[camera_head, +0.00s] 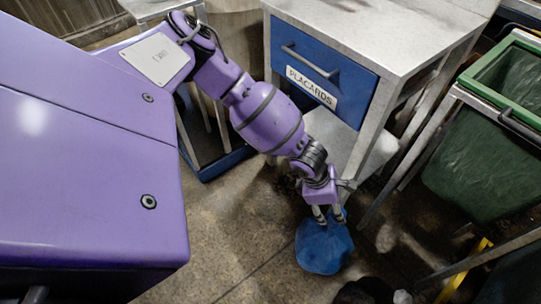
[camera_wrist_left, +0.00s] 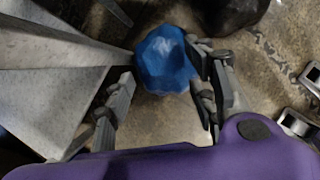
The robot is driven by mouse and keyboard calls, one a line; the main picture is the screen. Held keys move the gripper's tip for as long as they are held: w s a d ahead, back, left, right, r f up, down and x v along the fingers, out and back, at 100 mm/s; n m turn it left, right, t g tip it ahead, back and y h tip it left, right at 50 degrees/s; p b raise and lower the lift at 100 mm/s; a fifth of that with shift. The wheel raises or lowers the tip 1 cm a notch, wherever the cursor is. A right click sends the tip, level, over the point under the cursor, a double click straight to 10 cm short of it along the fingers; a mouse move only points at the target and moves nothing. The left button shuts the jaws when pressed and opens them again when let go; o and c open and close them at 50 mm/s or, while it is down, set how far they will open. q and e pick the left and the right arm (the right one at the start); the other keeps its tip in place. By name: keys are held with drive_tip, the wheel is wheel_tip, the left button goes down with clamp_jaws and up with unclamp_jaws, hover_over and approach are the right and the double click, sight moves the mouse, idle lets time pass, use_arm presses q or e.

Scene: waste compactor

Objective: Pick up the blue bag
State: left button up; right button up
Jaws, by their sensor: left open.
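The blue bag (camera_head: 323,248) is a crumpled, rounded bundle on the floor, just in front of the metal table's legs. My left gripper (camera_head: 331,216) reaches down to it from above in the head view, with its fingertips at the bag's upper edge. In the left wrist view the blue bag (camera_wrist_left: 165,60) lies beyond and between the two spread fingers of my left gripper (camera_wrist_left: 163,85). The right finger overlaps the bag's right edge; I cannot tell whether it touches. The left finger is apart from the bag. My right gripper is not in view.
A metal table with a blue drawer (camera_head: 318,70) labelled PLACARDS stands close behind my left arm. A green bin (camera_head: 487,160) in a metal frame is at the right. A dark bag (camera_wrist_left: 235,15) lies near the blue one. Floor to the left is clear.

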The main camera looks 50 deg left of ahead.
use_arm(q)
drive_tip(key=b+x, duration=0.1)
drive_tip(key=x, duration=0.1)
drive_tip(key=shift+d+f, duration=0.2)
drive_tip(key=shift+f, duration=0.15)
drive_tip(key=x, duration=0.1)
drive_tip(key=b+x, duration=0.1)
drive_tip(key=x, duration=0.1)
drive_tip(key=b+x, duration=0.1)
drive_tip(key=shift+s+d+f, duration=0.15)
drive_tip(key=shift+s+f, duration=0.1)
drive_tip(key=shift+f, duration=0.05)
drive_tip(key=shift+w+f, duration=0.1)
drive_tip(key=shift+f, duration=0.1)
drive_tip(key=shift+r, duration=0.15)
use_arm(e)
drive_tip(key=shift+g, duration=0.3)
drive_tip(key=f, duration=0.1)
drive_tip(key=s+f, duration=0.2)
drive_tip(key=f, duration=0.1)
use_arm(q)
drive_tip(key=shift+w+d, duration=0.1)
clamp_jaws()
drive_tip(key=shift+w+r, duration=0.1)
drive_tip(key=shift+r, duration=0.05)
